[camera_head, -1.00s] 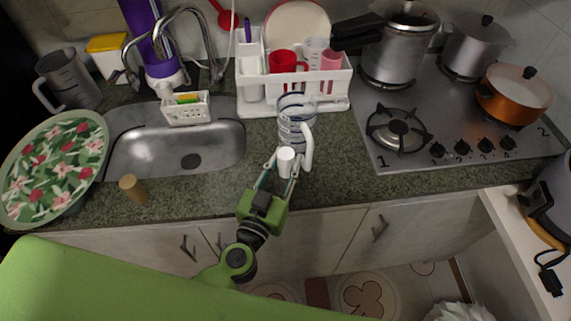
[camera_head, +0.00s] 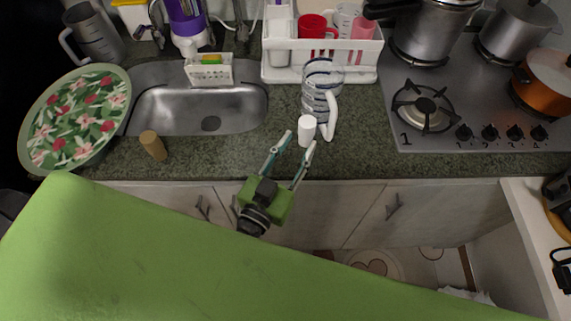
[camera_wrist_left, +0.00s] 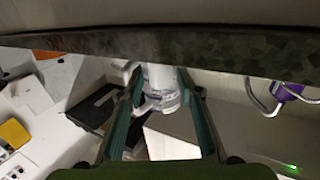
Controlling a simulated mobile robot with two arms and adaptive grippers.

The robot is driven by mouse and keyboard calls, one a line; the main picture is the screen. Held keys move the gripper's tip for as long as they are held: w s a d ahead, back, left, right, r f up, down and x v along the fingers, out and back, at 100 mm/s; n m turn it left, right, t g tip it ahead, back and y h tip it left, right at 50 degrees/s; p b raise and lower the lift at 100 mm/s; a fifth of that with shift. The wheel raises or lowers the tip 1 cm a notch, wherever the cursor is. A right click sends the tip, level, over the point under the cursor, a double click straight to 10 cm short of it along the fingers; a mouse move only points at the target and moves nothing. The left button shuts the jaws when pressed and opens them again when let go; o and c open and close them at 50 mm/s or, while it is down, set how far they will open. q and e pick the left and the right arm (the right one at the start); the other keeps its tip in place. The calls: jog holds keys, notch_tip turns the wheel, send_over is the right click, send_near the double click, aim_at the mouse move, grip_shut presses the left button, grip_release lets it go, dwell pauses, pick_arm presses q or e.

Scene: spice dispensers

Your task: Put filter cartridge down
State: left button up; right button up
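The filter cartridge, a small white cylinder (camera_head: 307,130), stands on the green stone counter (camera_head: 240,160) just in front of the clear jug (camera_head: 320,90). My left gripper (camera_head: 300,140) is open at the counter's front, its fingertips just short of the cartridge and spread to either side of it. In the left wrist view the cartridge (camera_wrist_left: 158,76) shows between the two open fingers (camera_wrist_left: 158,82), with the clear jug (camera_wrist_left: 163,102) beyond it. I cannot tell whether a finger touches the cartridge. My right gripper is not in view.
A brown cork-like cylinder (camera_head: 153,145) and a floral plate (camera_head: 72,118) are left, beside the sink (camera_head: 200,112). A white rack (camera_head: 350,73) with cups stands behind. A gas hob (camera_head: 450,110) with pots is right. The counter between sink and jug is clear.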

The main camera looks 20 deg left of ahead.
pick_arm(q)
jog(key=s, duration=0.2)
jog(key=s+b, duration=0.1)
jog(key=s, duration=0.1)
jog(key=s+a, duration=0.1)
jog(key=s, duration=0.1)
jog(key=shift+s, duration=0.2)
